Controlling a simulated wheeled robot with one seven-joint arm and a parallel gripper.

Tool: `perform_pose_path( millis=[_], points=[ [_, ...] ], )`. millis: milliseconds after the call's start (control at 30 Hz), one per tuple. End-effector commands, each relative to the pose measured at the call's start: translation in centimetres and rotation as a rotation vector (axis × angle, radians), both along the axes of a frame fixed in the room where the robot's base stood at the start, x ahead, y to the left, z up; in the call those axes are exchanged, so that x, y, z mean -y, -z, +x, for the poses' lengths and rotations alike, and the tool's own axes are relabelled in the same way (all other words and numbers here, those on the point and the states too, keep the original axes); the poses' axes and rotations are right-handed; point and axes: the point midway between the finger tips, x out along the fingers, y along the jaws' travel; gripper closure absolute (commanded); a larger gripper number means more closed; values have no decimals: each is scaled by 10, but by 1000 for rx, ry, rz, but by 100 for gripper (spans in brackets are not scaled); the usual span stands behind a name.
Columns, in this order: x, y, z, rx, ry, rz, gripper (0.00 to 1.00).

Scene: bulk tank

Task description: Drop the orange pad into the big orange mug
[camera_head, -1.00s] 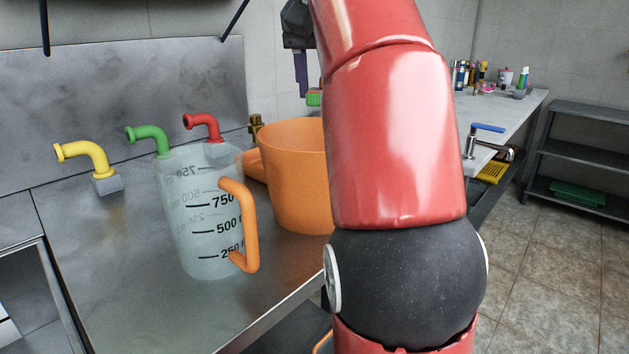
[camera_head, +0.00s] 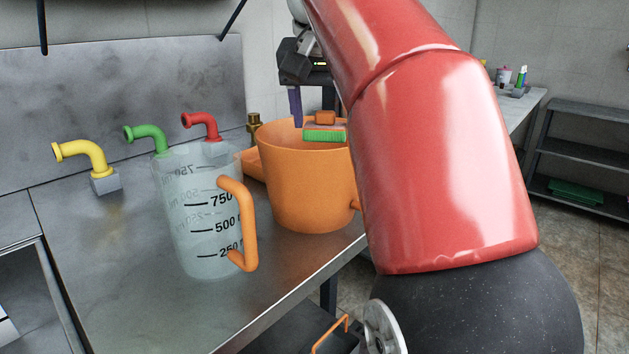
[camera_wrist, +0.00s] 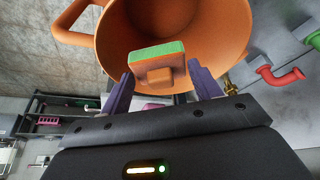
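The big orange mug (camera_head: 305,190) stands on the steel counter near its front edge, behind and right of the clear measuring jug. The orange pad (camera_head: 325,117), with a green bristly face (camera_head: 325,135), is at the mug's mouth. In the wrist view the pad (camera_wrist: 160,77) lies just beyond my fingertips, against the mug's open inside (camera_wrist: 220,30). My gripper (camera_wrist: 164,72) is above the mug with its purple fingers spread. Gaps show on both sides of the pad's small orange grip. In the head view one purple finger (camera_head: 297,106) shows; my arm hides the mug's right side.
The clear measuring jug (camera_head: 200,220) with an orange handle stands close left of the mug. Yellow (camera_head: 82,158), green (camera_head: 146,138) and red (camera_head: 203,125) taps line the back. A dark shelf (camera_head: 580,150) stands at the right.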

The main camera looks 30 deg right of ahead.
Motion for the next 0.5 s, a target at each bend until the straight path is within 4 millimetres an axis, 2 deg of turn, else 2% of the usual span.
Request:
perform_pose_path(
  millis=[33,133,500],
  points=[
    [0,0,0,0,0,0,30],
    [0,0,0,0,0,0,17],
    [-1,-4,-1,2,0,0,17]
  ],
)
